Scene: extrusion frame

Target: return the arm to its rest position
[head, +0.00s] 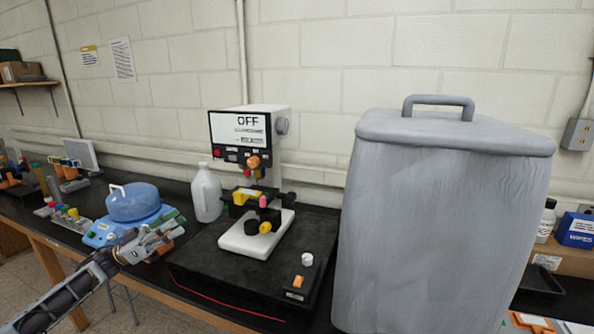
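My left arm comes in from the lower left. My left gripper (168,234) is at the front edge of the black bench, in front of the blue device with the domed lid and left of the black platform. Its fingers are small in the picture and green and orange patches show around them, so I cannot tell whether they are open or hold anything. My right arm and gripper are not in view.
A white machine (240,128) reading "OFF" stands on a black platform (205,262). A white jug (206,195), a blue domed device (134,203) and a large grey lidded bin (435,220) stand nearby. Small coloured items crowd the left; open floor lies in front.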

